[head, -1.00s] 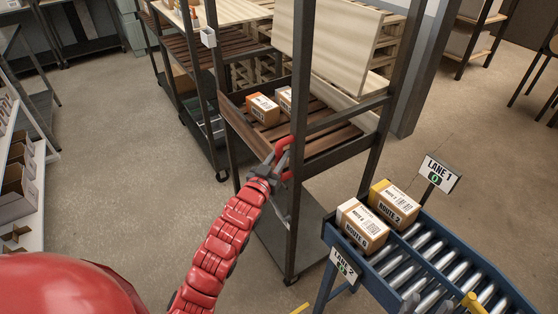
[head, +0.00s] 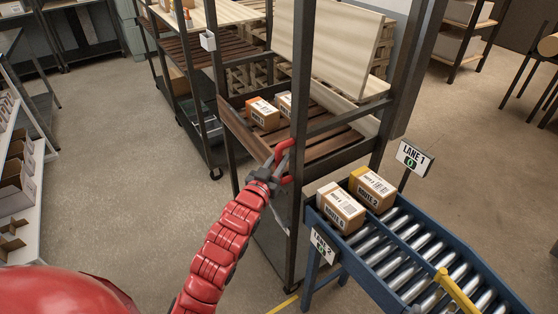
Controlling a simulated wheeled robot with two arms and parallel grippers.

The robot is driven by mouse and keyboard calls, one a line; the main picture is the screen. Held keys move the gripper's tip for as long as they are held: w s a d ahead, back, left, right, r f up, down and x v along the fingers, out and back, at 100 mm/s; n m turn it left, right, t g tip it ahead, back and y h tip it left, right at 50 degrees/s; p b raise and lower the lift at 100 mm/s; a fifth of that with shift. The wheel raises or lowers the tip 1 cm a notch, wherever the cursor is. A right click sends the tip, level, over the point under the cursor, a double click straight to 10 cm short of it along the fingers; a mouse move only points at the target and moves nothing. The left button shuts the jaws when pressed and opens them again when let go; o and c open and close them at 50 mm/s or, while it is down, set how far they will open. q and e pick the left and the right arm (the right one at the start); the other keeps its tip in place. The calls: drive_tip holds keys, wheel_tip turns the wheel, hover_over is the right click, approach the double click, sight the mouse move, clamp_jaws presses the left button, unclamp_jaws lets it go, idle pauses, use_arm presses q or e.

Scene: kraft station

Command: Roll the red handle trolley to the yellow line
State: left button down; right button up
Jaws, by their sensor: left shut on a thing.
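The trolley is a tall dark metal frame with wooden slat shelves (head: 327,143) in the middle of the head view. Its red handle (head: 284,151) is on the near upright. My left gripper (head: 278,166) is shut on the red handle, with my red arm reaching up from the bottom. Two small boxes, one orange-topped (head: 263,113) and one beside it (head: 285,103), sit on the trolley's shelf. A short piece of the yellow line (head: 283,304) shows on the floor at the bottom, close to the trolley's foot. My right gripper is not in view.
A blue roller conveyor (head: 420,254) with two cartons and lane signs stands close to the right of the trolley. Other shelf racks (head: 186,75) stand behind left. White shelving (head: 30,190) is at far left. Floor (head: 120,150) between is clear.

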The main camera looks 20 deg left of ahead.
use_arm(q)
drive_tip(key=shift+d+f, duration=0.1)
drive_tip(key=c, duration=1)
unclamp_jaws()
drive_tip(key=shift+s+d, duration=0.15)
